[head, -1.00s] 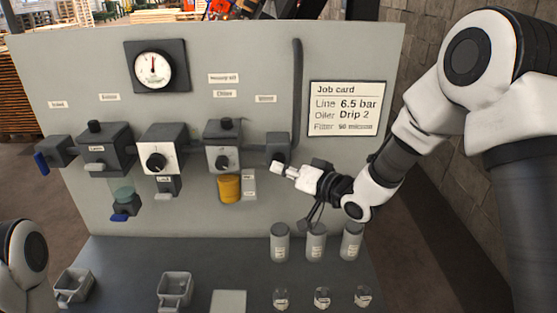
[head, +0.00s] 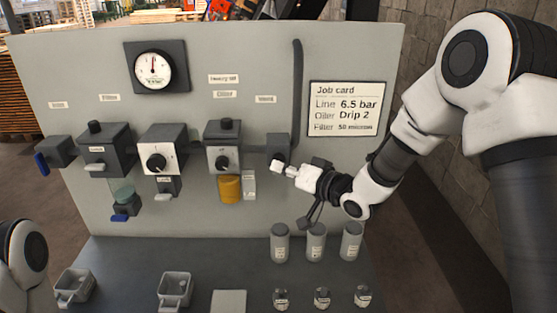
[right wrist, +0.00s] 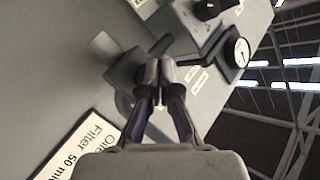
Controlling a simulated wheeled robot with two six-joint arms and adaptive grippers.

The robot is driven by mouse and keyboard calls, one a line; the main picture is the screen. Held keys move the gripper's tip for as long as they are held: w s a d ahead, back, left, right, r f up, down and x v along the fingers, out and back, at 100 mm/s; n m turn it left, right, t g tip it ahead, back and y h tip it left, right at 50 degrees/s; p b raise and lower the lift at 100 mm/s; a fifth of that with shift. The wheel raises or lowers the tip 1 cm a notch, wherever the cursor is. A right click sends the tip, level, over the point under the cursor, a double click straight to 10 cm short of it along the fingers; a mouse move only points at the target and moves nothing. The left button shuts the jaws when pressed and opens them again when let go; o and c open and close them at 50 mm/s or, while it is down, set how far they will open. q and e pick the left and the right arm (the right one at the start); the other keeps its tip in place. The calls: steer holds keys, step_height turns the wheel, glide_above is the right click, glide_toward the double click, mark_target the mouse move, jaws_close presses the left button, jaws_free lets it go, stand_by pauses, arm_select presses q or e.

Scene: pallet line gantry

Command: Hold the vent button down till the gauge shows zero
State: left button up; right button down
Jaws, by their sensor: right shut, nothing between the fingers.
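The round white gauge (head: 153,70) is at the panel's upper left, and its needle points nearly straight up, off zero as far as I can tell. It also shows in the right wrist view (right wrist: 242,52). The dark vent block (head: 278,147) is at the right end of the row of units, under a small label. My right gripper (head: 282,168) is shut and empty, its fingertips at the lower front of the vent block. In the right wrist view the fingertips (right wrist: 157,76) hide the vent button. I cannot tell whether they touch or press it. My left gripper is out of view.
The job card (head: 345,109) is on the panel right of the vent block. The oiler (head: 222,147) with its amber bowl (head: 229,189) is to the left. Three grey canisters (head: 316,242) stand below my right gripper. Small trays (head: 175,289) stand on the bench.

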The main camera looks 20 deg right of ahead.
steer(key=shift+w+d, duration=0.25)
steer(key=shift+w, duration=0.45)
stand_by(0.8)
stand_by(3.8)
steer(key=shift+s+a, duration=0.3)
steer(key=shift+s, duration=0.6)
steer(key=shift+f, duration=0.1)
steer(key=s, duration=0.2)
steer(key=s+a+b, duration=0.1)
steer(key=s, duration=0.1)
steer(key=shift+s+a, duration=0.2)
steer(key=shift+s, duration=0.2)
